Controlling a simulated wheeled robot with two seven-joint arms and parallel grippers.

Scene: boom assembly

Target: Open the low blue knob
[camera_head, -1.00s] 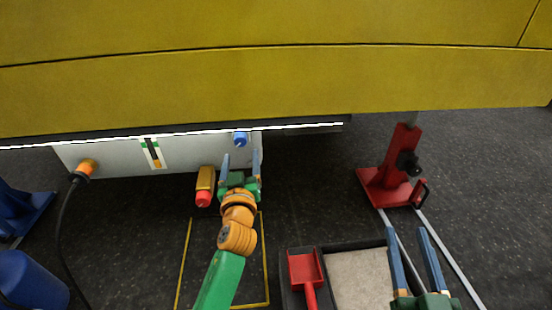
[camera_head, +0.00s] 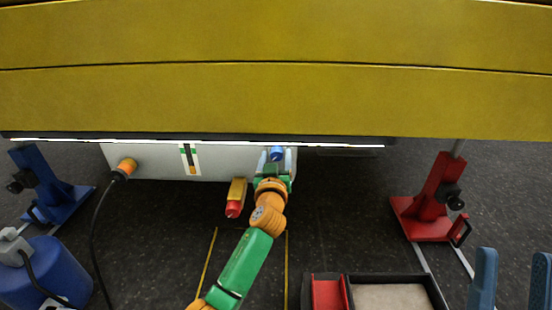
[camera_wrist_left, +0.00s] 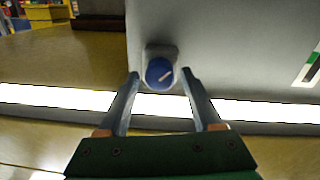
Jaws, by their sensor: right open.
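The low blue knob (camera_head: 277,153) sits on the white panel (camera_head: 225,166) under the yellow boom. My left gripper (camera_head: 277,158) is right in front of the knob, with one finger on each side. In the left wrist view my left gripper (camera_wrist_left: 162,78) is open, with gaps between its fingers and the knob. My right gripper (camera_head: 511,262) is open and empty at the lower right, away from the panel.
A yellow and red cylinder (camera_head: 236,198) is just left of my left arm. A red stand (camera_head: 431,203) and a blue stand (camera_head: 52,192) flank the panel. A black tray (camera_head: 440,291) is low in front.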

